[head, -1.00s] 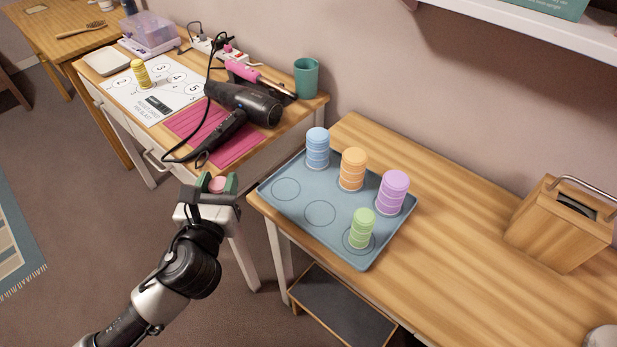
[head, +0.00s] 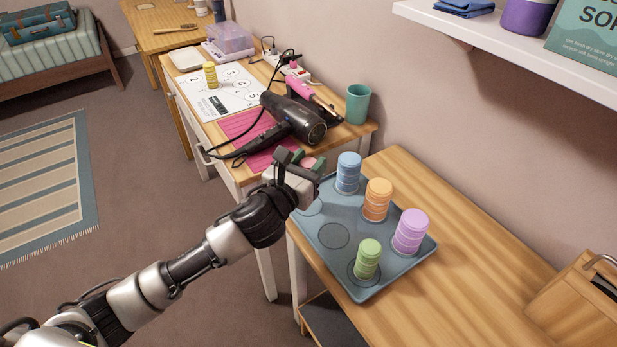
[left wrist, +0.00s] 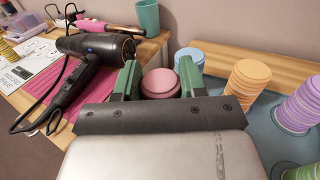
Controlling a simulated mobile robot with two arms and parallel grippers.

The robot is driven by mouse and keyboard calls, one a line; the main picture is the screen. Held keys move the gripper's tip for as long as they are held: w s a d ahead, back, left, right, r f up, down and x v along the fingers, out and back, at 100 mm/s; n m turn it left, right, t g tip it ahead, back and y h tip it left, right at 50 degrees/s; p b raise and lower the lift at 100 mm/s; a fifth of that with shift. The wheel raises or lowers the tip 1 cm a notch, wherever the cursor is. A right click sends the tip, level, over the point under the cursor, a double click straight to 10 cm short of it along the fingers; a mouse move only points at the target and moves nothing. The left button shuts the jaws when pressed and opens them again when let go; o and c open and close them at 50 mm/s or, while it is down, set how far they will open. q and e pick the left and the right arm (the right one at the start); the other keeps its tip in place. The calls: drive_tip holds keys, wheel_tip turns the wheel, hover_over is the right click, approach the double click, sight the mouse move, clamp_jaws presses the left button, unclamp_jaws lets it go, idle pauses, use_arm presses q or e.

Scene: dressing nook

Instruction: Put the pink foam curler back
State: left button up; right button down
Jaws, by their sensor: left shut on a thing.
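My left gripper (head: 303,161) is shut on the pink foam curler (head: 308,164), whose round end shows between the green fingertips in the left wrist view (left wrist: 160,83). It is held near the back left corner of the blue-grey tray (head: 374,288); its height above the tray is hard to tell. On the tray stand a blue curler (head: 348,173), an orange curler (head: 376,200), a purple curler (head: 410,232) and a green curler (head: 367,260). Two outlined circles without curlers show at the tray's left, one partly hidden by my gripper. My right gripper is not in view.
A hair dryer (head: 295,116) with a cable lies on a pink mat (head: 240,125) on the neighbouring table. A teal cup (head: 357,104) stands at that table's edge. A yellow curler (head: 210,75) stands on a numbered sheet (head: 230,98). A wooden box (head: 575,310) stands at the right.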

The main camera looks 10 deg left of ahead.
use_arm(q)
drive_tip(key=shift+w+f, duration=0.2)
drive_tip(key=shift+w, duration=0.1)
drive_tip(key=shift+f, duration=0.3)
wheel_tip(320, 180, down, 3)
drive_tip(key=shift+r+b, duration=0.2)
drive_tip(key=shift+b, duration=0.4)
drive_tip(key=shift+f, duration=0.4)
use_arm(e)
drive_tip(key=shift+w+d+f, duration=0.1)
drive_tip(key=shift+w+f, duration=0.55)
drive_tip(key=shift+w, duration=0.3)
use_arm(q)
drive_tip(key=shift+f, duration=0.25)
drive_tip(key=o, duration=1.1)
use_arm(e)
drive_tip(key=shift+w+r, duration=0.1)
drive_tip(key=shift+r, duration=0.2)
